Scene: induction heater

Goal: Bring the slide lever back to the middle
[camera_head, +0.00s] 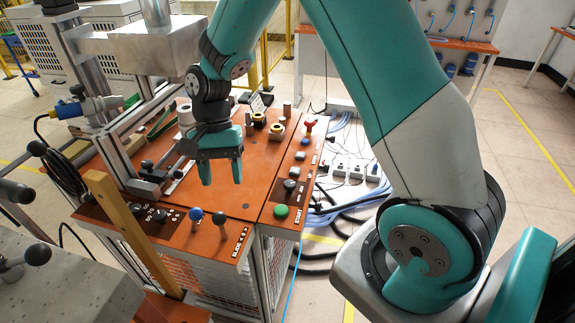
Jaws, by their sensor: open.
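Two ball-topped levers stand at the front edge of an orange control panel (236,203). One has a blue knob (196,214), the other a dark knob (219,217). The dark-knobbed lever's stem runs down to the right, so it looks tilted to the left. White lettering beside it is too small to read surely, so I cannot tell for certain which lever is the slide lever. My gripper (221,179) points down above the panel, behind the two knobs. Its teal fingers are apart, with nothing between them, and touch neither lever.
A green start button (281,211) and a black knob (289,186) are on the right panel. Small dark knobs (158,215) sit left of the levers. A wooden post (127,228) rises at the left front. A metal slide fixture (150,180) stands left of my gripper.

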